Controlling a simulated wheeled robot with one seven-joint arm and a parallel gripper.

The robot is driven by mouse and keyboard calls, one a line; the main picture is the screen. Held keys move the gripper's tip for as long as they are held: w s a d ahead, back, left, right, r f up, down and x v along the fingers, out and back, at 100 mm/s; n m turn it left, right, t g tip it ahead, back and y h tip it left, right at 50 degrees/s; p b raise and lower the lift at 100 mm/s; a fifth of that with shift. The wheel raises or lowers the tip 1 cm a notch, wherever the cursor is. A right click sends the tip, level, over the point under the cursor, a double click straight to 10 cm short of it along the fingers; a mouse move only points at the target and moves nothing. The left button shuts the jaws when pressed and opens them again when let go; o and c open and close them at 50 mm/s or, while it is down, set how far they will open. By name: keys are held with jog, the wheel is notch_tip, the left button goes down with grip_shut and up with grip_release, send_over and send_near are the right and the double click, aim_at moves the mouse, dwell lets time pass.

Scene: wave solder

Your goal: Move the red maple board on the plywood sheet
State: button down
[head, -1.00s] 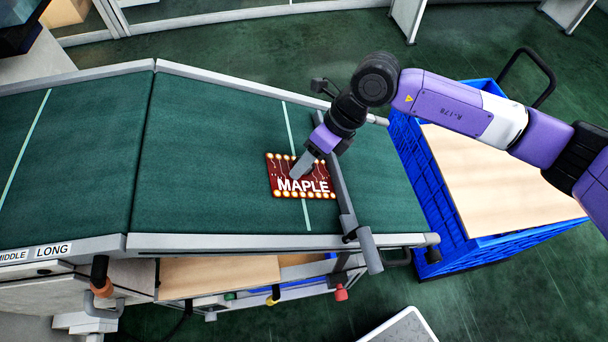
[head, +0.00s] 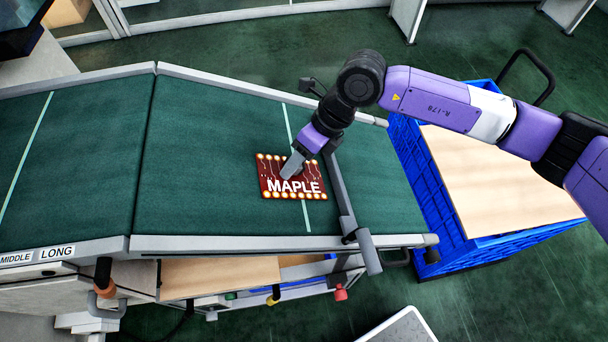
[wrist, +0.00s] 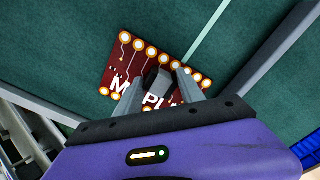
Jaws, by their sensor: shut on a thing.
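The red maple board (head: 272,184), with gold pads along its edges and the white word MAPLE, is on or just above the green conveyor belt, left of the grey cross bar. My gripper (head: 291,170) is shut on a part near the middle of the board. In the wrist view the two fingers of my gripper (wrist: 157,92) close around a dark block on the board (wrist: 117,70) and cover part of its lettering. Whether the board is clear of the belt I cannot tell. The plywood sheet (head: 490,185) lies in a blue crate at the right, with nothing on it.
The green belt (head: 210,150) has grey side rails and a cross bar (head: 341,195) right of the board. The blue crate (head: 415,180) has a black handle (head: 545,70) at its far side. Labels MIDDLE and LONG mark the front rail.

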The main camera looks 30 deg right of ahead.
aim_at(256, 170)
jog(key=shift+w+a+r+p, duration=0.3)
jog(key=shift+a+r, duration=0.3)
jog(key=shift+a, duration=0.6)
jog(key=shift+w+a+r+p, duration=0.15)
jog(key=shift+a+r+p, duration=0.35)
jog(key=shift+a, duration=0.75)
jog(key=shift+w+a+r+p, duration=0.25)
jog(key=shift+a+r, duration=0.45)
jog(key=shift+a, duration=0.5)
jog(key=shift+w+r, duration=0.1)
jog(key=shift+r, duration=0.05)
jog(key=shift+d+r+p, duration=0.25)
jog(key=shift+r+p, duration=0.55)
jog(key=shift+r, duration=0.35)
notch_tip(256, 170, up, 5)
jog(key=p, duration=0.3)
jog(key=shift+r, duration=0.2)
jog(key=shift+d, duration=0.15)
